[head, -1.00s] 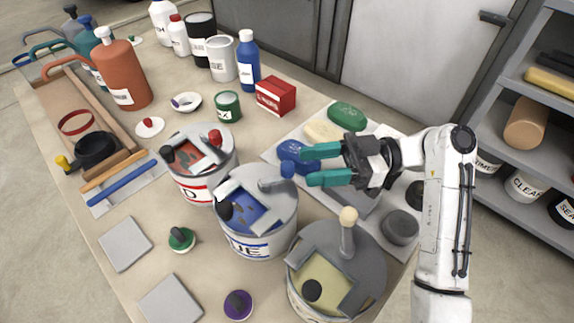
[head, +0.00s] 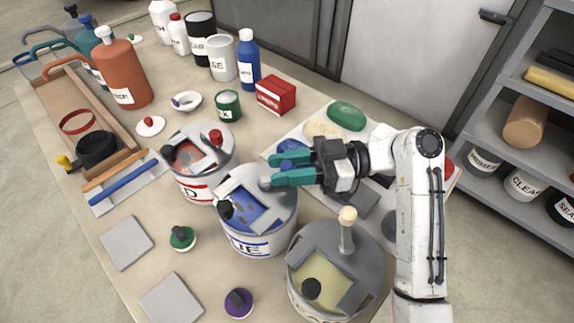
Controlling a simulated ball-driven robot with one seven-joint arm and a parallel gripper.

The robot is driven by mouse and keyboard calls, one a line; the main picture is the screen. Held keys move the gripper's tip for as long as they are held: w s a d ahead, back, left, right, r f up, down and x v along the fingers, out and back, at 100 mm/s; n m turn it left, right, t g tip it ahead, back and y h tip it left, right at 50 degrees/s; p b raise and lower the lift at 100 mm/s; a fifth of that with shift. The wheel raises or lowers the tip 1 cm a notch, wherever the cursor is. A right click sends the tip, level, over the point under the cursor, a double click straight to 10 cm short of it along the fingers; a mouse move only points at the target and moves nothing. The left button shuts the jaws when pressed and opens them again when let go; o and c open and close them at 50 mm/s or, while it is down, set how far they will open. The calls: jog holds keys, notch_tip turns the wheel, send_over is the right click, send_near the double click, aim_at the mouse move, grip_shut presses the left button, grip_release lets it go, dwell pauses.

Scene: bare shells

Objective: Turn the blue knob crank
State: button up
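The blue-labelled can (head: 255,242) stands near the middle of the table. Its lid has an opening showing blue paint (head: 252,213) and a grey crank. The crank's blue knob (head: 287,165) shows in part in the gap between my fingers. My gripper (head: 270,170) comes from the right with its two teal fingers apart, one on the far side of the knob and one on the near side. The near finger hides part of the crank and knob. I cannot tell if either finger touches the knob.
The red-labelled can (head: 197,186) stands close on the left. The cream-paint can (head: 305,296) stands in front, its crank's cream knob (head: 347,214) upright near my arm. A board with green (head: 346,116) and blue (head: 291,146) blocks lies behind my gripper.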

grip_shut()
jog(key=shift+s+d+m+t+y+p, duration=0.15)
jog(key=shift+s+m+t+p, duration=0.15)
jog(key=shift+m+t, duration=0.7)
jog(key=shift+s+m+t+y+p, duration=0.2)
jog(key=shift+m+t, duration=0.4)
jog(key=shift+t, duration=0.8)
jog(key=shift+o, duration=2.3)
grip_release()
jog(key=d+b, duration=0.1)
jog(key=d, duration=0.9)
jog(key=shift+s+d, duration=0.15)
jog(key=shift+d, duration=0.25)
